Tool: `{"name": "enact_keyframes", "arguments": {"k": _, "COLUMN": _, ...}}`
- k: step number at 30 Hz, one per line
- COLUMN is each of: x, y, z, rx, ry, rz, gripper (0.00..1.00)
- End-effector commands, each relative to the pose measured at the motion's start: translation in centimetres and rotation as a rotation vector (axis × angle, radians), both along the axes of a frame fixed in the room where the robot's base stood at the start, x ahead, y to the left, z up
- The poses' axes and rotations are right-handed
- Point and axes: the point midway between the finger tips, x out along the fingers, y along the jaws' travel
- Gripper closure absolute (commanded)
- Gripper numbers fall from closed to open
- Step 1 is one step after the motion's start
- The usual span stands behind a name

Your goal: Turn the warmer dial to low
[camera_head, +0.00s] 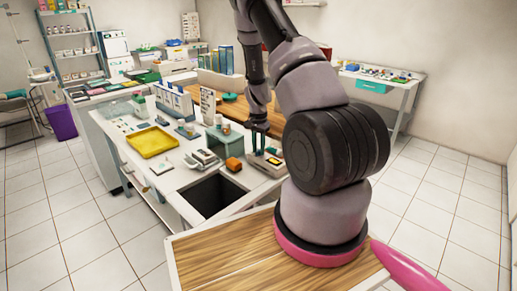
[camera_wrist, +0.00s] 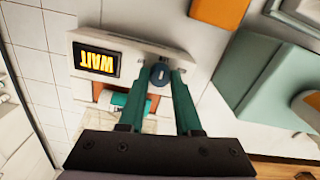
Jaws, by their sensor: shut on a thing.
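The warmer (camera_wrist: 88,40) is a pale box with a black display (camera_wrist: 96,60) reading "WAIT" in yellow, upside down in the wrist view. Its dial (camera_wrist: 160,74) is a small dark blue round knob with a short light mark. My gripper (camera_wrist: 161,77) has its two green fingers closed on either side of the dial. In the head view the warmer (camera_head: 262,163) sits on the white counter, right of the orange block, with my gripper (camera_head: 258,147) pointing down at it. The dial is too small to make out there. I cannot read any setting labels around the dial.
An orange block (camera_head: 234,164) and a pale green box (camera_head: 225,139) stand close beside the warmer. A dark square opening (camera_head: 212,195) lies in front in the counter. A yellow tray (camera_head: 152,142) is farther left. A teal-and-white item (camera_wrist: 113,99) shows by the warmer.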

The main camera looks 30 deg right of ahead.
Motion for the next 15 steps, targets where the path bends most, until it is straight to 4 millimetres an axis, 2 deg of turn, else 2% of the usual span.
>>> {"name": "enact_keyframes", "arguments": {"k": 15, "x": 0.04, "y": 0.01, "z": 0.04, "rx": 0.0, "ry": -0.001, "rz": -0.035, "gripper": 1.0}}
